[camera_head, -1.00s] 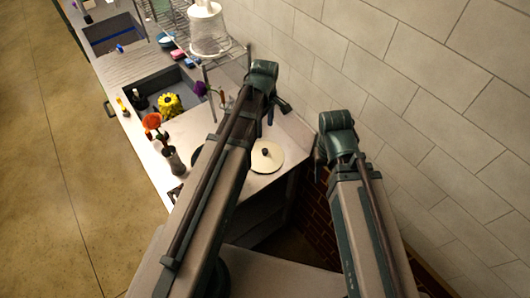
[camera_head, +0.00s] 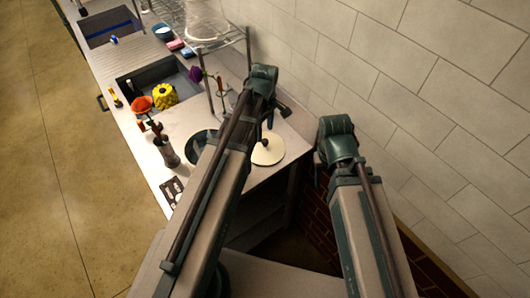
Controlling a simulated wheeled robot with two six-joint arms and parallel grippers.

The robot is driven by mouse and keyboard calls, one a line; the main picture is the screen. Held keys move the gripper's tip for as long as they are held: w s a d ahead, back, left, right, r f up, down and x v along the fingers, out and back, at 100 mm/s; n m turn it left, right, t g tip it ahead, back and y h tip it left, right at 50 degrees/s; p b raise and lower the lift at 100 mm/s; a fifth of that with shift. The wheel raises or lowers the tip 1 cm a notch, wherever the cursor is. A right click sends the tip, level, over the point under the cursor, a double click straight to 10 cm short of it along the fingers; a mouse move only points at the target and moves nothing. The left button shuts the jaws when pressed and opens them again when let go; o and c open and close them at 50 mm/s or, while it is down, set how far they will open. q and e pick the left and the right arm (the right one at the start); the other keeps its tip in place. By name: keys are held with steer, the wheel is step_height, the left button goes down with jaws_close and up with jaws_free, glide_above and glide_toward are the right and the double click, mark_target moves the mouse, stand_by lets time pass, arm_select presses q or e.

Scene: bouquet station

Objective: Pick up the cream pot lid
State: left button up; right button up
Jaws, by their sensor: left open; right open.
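Neither gripper touches the lid.
A grey vase (camera_head: 168,153) with an orange flower (camera_head: 141,104) stands left of my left arm. A dark round thing (camera_head: 200,143) lies partly behind that arm. A sink (camera_head: 150,80), a yellow object (camera_head: 164,95) and a wire rack (camera_head: 235,65) are further back. The tiled wall bounds the right.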

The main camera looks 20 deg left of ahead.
mark_target(265, 141)
arm_select(q)
steer(key=f+b, duration=0.5)
steer(key=shift+w+f, duration=0.2)
steer(key=shift+r, duration=0.1)
steer(key=shift+c, duration=0.4)
jaws_close()
stand_by(1.1)
